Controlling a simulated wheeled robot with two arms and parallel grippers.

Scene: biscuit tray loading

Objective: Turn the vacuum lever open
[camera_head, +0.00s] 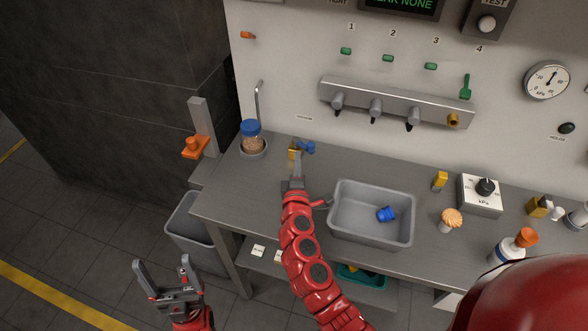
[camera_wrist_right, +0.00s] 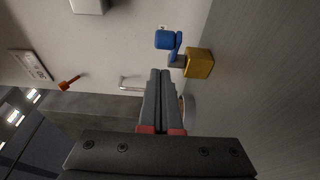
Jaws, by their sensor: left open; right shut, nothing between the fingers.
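A blue-handled lever (camera_head: 307,147) on a brass valve body (camera_head: 293,153) stands near the back of the bench, below a small wall label. In the right wrist view the blue handle (camera_wrist_right: 167,40) and the brass block (camera_wrist_right: 201,64) lie just beyond the fingertips. My right gripper (camera_head: 298,158) is shut and empty beside the valve, and partly covers it in the head view. Its closed fingers (camera_wrist_right: 159,75) also show in the right wrist view. I cannot tell whether they touch the lever. My left gripper (camera_head: 161,264) is open and empty, low at the left, away from the bench.
A blue-lidded jar (camera_head: 251,131) stands left of the valve. A grey bin (camera_head: 345,224) with a blue piece (camera_head: 386,214) sits right of my right arm. A steel manifold (camera_head: 395,100) with several taps hangs above. An orange-handled fixture (camera_head: 196,146) is at the bench's left end.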

